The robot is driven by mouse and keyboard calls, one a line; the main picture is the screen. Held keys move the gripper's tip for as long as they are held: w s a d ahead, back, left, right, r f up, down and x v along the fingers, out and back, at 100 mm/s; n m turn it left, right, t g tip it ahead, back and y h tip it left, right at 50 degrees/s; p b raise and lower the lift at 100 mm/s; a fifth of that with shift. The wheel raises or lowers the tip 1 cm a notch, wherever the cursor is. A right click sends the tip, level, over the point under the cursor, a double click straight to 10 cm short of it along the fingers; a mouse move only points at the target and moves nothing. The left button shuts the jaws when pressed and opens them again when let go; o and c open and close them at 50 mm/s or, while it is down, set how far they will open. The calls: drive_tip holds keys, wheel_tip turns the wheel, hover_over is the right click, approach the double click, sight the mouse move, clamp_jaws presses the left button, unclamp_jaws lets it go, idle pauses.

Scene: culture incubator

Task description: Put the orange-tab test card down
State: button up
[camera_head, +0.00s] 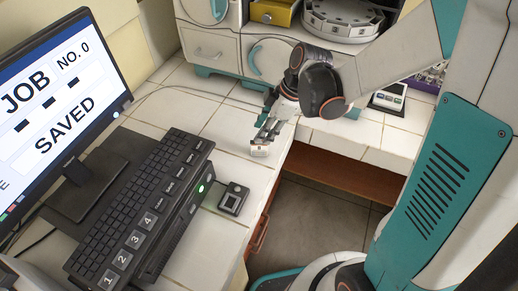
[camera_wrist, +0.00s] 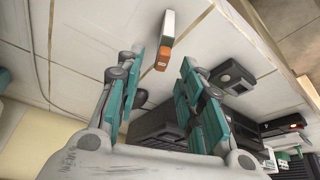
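The orange-tab test card (camera_head: 260,149) is a small white strip at the front of my gripper (camera_head: 267,131), low over or on the white tiled counter (camera_head: 222,128). In the wrist view the card (camera_wrist: 168,32) shows its long white body, with the orange tab (camera_wrist: 162,58) facing my gripper (camera_wrist: 161,62). The teal-padded fingers stand apart, one on each side of the tab, with a visible gap on both sides. My gripper is open. The card appears to rest on the counter, but its contact with the surface is hard to see.
A black keyboard (camera_head: 140,205) and a monitor (camera_head: 50,95) stand at the left. A small black button box (camera_head: 234,199) sits near the counter's front edge. A white device (camera_head: 387,101) stands at the right. Bare tiles lie left of my gripper.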

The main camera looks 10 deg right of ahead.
sight(259, 147)
drive_tip(key=shift+d+b+x, duration=0.15)
drive_tip(key=shift+b+x, duration=0.5)
drive_tip(key=shift+x, duration=0.8)
drive_tip(key=shift+d+b+x, duration=0.15)
drive_tip(key=shift+b+x, duration=0.45)
drive_tip(key=shift+x, duration=0.85)
drive_tip(key=shift+s, duration=0.15)
clamp_jaws()
